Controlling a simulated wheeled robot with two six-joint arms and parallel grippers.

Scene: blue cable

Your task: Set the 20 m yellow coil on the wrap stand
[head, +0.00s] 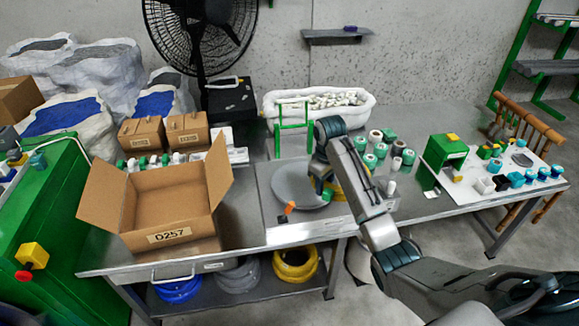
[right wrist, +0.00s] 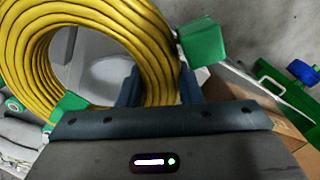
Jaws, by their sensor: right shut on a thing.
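A yellow coil (right wrist: 95,25) of many turns fills the upper left of the right wrist view. My right gripper (right wrist: 160,90) is shut on its lower right side, with one finger inside the ring. Green blocks (right wrist: 202,42) show beside the coil there; I cannot tell if they touch it. In the head view the held coil (head: 332,190) is mostly hidden behind my right gripper (head: 322,180), just right of a round grey plate (head: 292,186) on the table. I cannot tell whether the coil rests on anything. My left gripper is out of view.
An open cardboard box (head: 165,205) stands left on the table (head: 235,235). Green and white rolls (head: 375,137) stand behind my right arm. A white board (head: 490,175) with small parts is at right. Blue (head: 178,290), grey (head: 240,276) and other yellow coils (head: 296,264) lie on the lower shelf.

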